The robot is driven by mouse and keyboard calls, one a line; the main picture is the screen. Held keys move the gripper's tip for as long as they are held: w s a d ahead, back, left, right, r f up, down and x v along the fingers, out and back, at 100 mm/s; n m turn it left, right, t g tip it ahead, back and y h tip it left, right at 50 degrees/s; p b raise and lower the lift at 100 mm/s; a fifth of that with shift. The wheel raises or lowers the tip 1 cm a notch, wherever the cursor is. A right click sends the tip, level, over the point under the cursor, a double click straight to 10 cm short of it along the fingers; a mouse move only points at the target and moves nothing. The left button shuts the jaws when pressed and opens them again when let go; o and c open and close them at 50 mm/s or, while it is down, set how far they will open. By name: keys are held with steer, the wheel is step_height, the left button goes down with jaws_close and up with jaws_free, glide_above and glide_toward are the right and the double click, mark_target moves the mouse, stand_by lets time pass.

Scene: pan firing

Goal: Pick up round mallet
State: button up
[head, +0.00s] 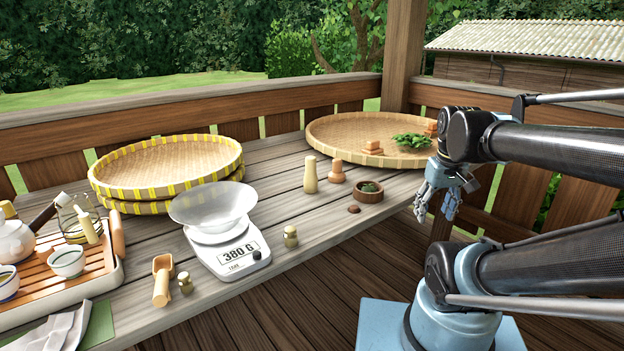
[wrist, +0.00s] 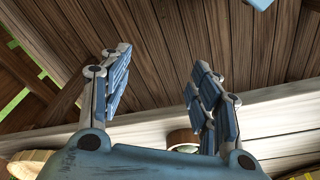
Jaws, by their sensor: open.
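A short brown wooden piece with a knob on a wide round base (head: 336,172) stands upright on the table in the head view. It looks like the round mallet, though a taller pale wooden piece (head: 310,175) stands just left of it. My gripper (head: 437,205) is open and empty, with fingers hanging down right of the table edge, apart from both pieces. In the wrist view my gripper (wrist: 158,75) has its fingers spread above floor boards. Neither wooden piece can be made out clearly there.
A small brown bowl with green leaves (head: 369,191) stands between the mallet and my gripper. A wide woven tray (head: 330,131) lies behind. A scale (head: 228,250), stacked yellow-rimmed trays (head: 165,190) and a tea tray (head: 60,285) are farther left. Wooden railings edge the table.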

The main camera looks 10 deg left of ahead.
steer(key=w+a+r+n, duration=0.5)
steer(key=w+a+r, duration=0.3)
steer(key=r, duration=0.1)
step_height(320, 180, up, 9)
steer(key=n+g, duration=0.2)
steer(key=n, duration=0.9)
glide_above(310, 157)
step_height(310, 157, down, 11)
steer(key=shift+s+a+f, duration=0.15)
steer(key=shift+d+f, duration=0.15)
steer(key=shift+f, duration=1.25)
steer(key=shift+d+f, duration=0.1)
steer(key=shift+f, duration=1.25)
jaws_close()
steer(key=shift+r, duration=0.1)
step_height(310, 157, up, 10)
steer(key=shift+f, duration=0.1)
